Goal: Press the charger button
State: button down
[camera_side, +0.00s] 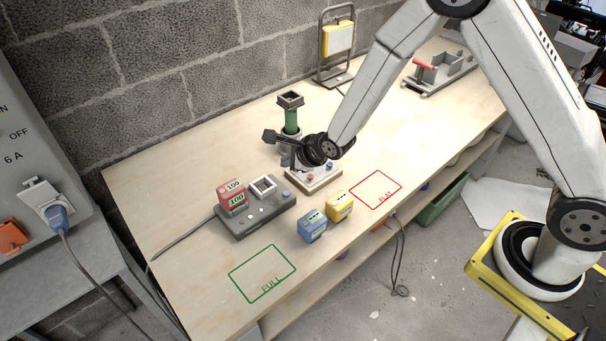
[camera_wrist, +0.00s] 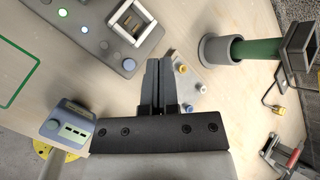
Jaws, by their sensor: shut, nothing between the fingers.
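The grey charger (camera_side: 262,219) lies on the bench, with a red battery block (camera_side: 232,199) marked 100 in its left bay and an empty white-framed bay beside it. A round pale-blue button (camera_side: 286,194) is at its right end. In the wrist view, the button (camera_wrist: 128,65) is left of the fingertips. My gripper (camera_wrist: 159,63) is shut and empty, its fingers together. It is beyond the charger's right end, above the white board (camera_side: 325,183), apart from the button. In the side view its fingertips are hard to make out.
Blue (camera_side: 313,227) and yellow (camera_side: 340,206) battery blocks stand in front of the charger. A green tube stand (camera_side: 291,121) is behind my gripper. The green FULL outline (camera_side: 262,273) and red FLAT outline (camera_side: 376,189) are empty. A cable leaves the charger's left.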

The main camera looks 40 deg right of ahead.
aim_at(289, 194)
jog(key=shift+f, duration=3.85)
jog(key=shift+f, duration=0.25)
jog(key=shift+f, duration=0.2)
jog(key=shift+f, duration=0.4)
jog(key=shift+r, duration=0.85)
jog(key=shift+r, duration=0.1)
dwell(0.3)
jog(key=shift+r, duration=2.4)
